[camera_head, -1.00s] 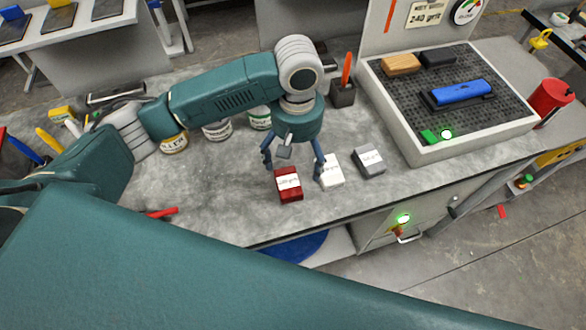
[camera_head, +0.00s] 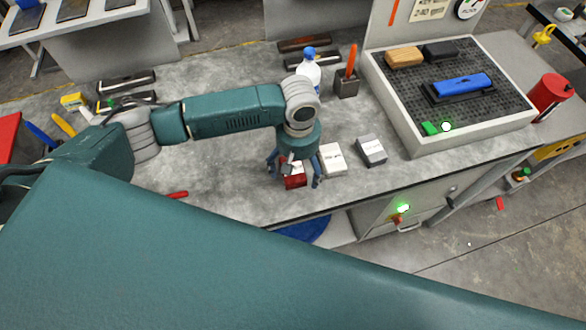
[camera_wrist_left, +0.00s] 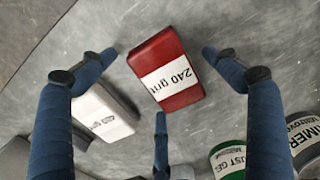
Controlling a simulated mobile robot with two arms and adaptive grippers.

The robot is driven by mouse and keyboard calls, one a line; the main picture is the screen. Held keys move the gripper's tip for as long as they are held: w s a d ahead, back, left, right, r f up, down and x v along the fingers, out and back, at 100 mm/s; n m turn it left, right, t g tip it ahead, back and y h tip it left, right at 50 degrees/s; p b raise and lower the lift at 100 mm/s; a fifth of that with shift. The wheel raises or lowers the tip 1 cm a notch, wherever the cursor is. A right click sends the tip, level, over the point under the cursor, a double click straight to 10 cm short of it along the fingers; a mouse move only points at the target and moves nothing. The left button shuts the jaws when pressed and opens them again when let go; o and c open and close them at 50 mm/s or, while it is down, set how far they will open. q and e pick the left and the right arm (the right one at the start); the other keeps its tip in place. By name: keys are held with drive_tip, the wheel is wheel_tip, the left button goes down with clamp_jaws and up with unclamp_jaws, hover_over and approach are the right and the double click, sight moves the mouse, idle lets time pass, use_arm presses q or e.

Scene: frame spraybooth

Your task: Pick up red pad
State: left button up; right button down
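The red pad (camera_head: 295,181) lies on the grey workbench, partly hidden by my left gripper in the head view. In the left wrist view the red pad (camera_wrist_left: 164,62) shows a white label reading "240 grit". My left gripper (camera_head: 295,183) is above it, pointing down. Its blue fingers (camera_wrist_left: 158,70) are spread wide to either side of the pad, with gaps between them and the pad. My right gripper is not in view.
A white pad (camera_head: 332,160) lies just right of the red pad, close to a finger. A grey pad (camera_head: 371,151) lies further right. The perforated tray (camera_head: 448,146) stands beyond. A bottle (camera_head: 309,72) and cans (camera_wrist_left: 228,158) stand behind.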

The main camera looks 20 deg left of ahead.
sight(298, 167)
use_arm(q)
drive_tip(key=c, duration=0.8)
drive_tip(key=shift+c, duration=1)
drive_tip(key=shift+r, duration=0.1)
drive_tip(key=shift+r+b, duration=1.3)
drive_tip(key=shift+r, duration=8.7)
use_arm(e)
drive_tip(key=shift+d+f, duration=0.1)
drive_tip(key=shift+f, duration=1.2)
